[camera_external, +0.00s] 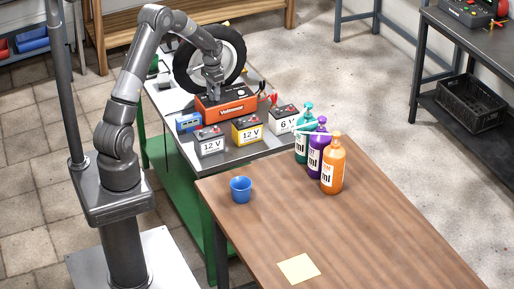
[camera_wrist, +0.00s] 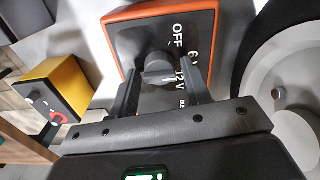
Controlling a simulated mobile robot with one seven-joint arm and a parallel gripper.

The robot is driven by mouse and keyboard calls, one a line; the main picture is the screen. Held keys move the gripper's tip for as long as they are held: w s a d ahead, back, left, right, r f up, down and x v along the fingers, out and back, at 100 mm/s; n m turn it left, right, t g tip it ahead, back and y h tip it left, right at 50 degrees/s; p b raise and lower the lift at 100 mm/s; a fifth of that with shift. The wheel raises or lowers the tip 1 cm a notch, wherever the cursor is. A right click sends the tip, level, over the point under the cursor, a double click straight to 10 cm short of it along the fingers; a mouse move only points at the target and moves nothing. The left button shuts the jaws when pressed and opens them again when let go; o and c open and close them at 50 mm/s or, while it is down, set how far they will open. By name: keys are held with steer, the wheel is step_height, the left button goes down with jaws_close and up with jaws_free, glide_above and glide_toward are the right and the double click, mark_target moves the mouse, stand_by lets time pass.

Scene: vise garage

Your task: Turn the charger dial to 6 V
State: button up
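The orange charger (camera_external: 225,107) stands on the workbench, and its dark face with an orange rim (camera_wrist: 118,45) fills the middle of the wrist view. Its round dark dial (camera_wrist: 157,62) sits near the labels OFF, 6 V and 12 V. A white mark shows at the dial's lower right, near 12 V; I cannot tell for sure which setting it points to. My gripper (camera_wrist: 158,72) is open, with one finger on each side of the dial. Contact with the dial is not clear. In the external view my gripper (camera_external: 213,85) points down over the charger's top.
A wheel with a black tire (camera_external: 232,50) stands close behind the charger. Grey 12 V (camera_external: 209,147), yellow 12 V (camera_external: 247,137) and white 6 V (camera_external: 285,122) batteries stand in front. Several bottles (camera_external: 333,170) and a blue cup (camera_external: 240,195) stand on the wooden table.

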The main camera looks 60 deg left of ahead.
mark_target(215, 94)
steer(key=shift+o, duration=0.7)
step_height(215, 94, up, 11)
steer(key=shift+f, duration=0.1)
